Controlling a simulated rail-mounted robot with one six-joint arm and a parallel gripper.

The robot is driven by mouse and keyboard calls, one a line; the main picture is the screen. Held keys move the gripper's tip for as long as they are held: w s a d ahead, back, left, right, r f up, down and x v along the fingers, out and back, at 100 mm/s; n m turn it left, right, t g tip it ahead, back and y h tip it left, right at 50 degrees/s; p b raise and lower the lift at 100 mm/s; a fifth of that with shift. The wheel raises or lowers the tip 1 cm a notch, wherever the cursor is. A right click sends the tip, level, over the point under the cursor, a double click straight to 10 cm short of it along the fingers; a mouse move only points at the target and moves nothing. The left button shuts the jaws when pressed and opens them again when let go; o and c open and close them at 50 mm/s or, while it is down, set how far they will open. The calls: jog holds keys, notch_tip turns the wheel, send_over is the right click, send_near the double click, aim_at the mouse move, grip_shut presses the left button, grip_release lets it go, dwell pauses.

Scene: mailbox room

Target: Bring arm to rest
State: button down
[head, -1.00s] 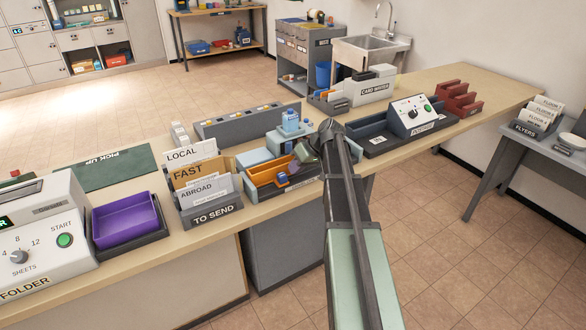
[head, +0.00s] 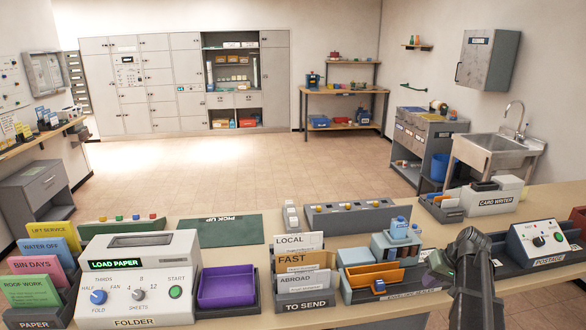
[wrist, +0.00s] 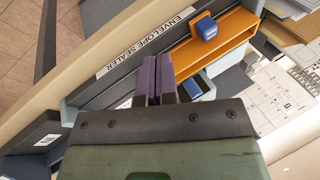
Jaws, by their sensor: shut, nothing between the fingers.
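My arm reaches up from the lower right of the head view, over the front of the bench. My gripper (wrist: 155,80) shows in the wrist view with its two dark purple fingers together and nothing between them. It is above the envelope sealer (wrist: 148,44), close to its labelled front edge. In the head view the envelope sealer's orange tray (head: 372,276) is just left of my gripper, whose fingertips are hard to make out there. A small blue block (wrist: 206,28) sits on the orange tray.
The TO SEND rack (head: 303,296), purple tray (head: 226,287) and folder machine (head: 138,280) stand to the left on the bench. The postage machine (head: 538,243) is close on the right. The card writer (head: 488,199) is behind. Open floor lies beyond the bench.

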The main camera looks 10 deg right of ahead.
jog(key=s+a+g+h, duration=0.1)
jog(key=s+a, duration=0.3)
jog(key=a, duration=0.5)
jog(key=s+a+f+n+g+h, duration=0.1)
jog(key=s+a, duration=0.3)
jog(key=a, duration=0.6)
jog(key=s+a+n+g+h, duration=0.1)
jog(key=s+a, duration=0.4)
jog(key=a, duration=0.5)
jog(key=shift+a+f+h, duration=0.15)
jog(key=shift+f+h, duration=0.1)
jog(key=shift+h, duration=0.35)
